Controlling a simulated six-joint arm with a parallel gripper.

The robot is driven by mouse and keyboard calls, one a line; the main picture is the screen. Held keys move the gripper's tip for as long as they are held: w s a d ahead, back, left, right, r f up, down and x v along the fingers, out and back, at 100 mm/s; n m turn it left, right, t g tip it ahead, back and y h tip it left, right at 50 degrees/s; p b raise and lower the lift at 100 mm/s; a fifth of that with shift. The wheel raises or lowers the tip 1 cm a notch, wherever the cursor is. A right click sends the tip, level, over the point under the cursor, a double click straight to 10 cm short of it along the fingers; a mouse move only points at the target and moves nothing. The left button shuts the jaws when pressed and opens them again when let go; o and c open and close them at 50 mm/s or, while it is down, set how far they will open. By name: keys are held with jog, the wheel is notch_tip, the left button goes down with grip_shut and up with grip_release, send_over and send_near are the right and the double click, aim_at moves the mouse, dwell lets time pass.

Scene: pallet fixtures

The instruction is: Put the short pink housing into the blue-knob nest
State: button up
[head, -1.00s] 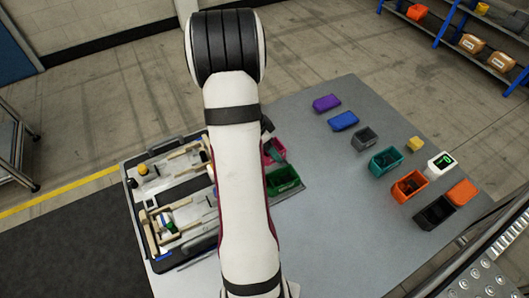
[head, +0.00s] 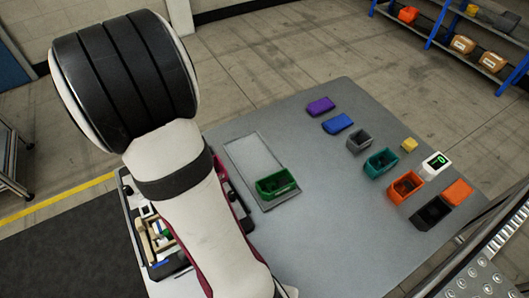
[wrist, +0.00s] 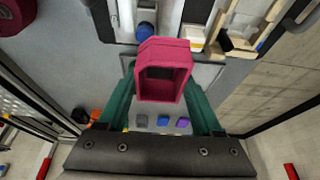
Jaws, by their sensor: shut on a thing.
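The pink housing (wrist: 160,50) is a short, hollow, open box in the wrist view. My gripper (wrist: 160,85), with teal fingers, is shut on it, one finger on each side. A blue knob (wrist: 145,29) shows just beyond the housing in the wrist view, on the pale fixture at the top. The housing partly covers the area beside the knob, and I cannot tell how high it is above it. In the head view my arm hides the gripper and most of the fixture.
A grey tray (head: 247,150) on the table holds a green bin (head: 283,191) at its near end. Teal, orange, black, grey, blue and purple bins stand to the right. Wooden strips (wrist: 262,35) edge the fixture. The table's near middle is clear.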

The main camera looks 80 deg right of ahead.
jog(key=w+a, duration=0.6)
jog(key=a, duration=0.3)
jog(key=f, duration=0.6)
jog(key=shift+s+a+f, duration=0.15)
jog(key=shift+s+f, duration=0.05)
jog(key=shift+f, duration=0.2)
jog(key=shift+f, duration=0.35)
jog(key=shift+f, duration=0.5)
jog(key=o, duration=1.5)
jog(key=v, duration=1.5)
jog(key=shift+w+a+r, duration=0.25)
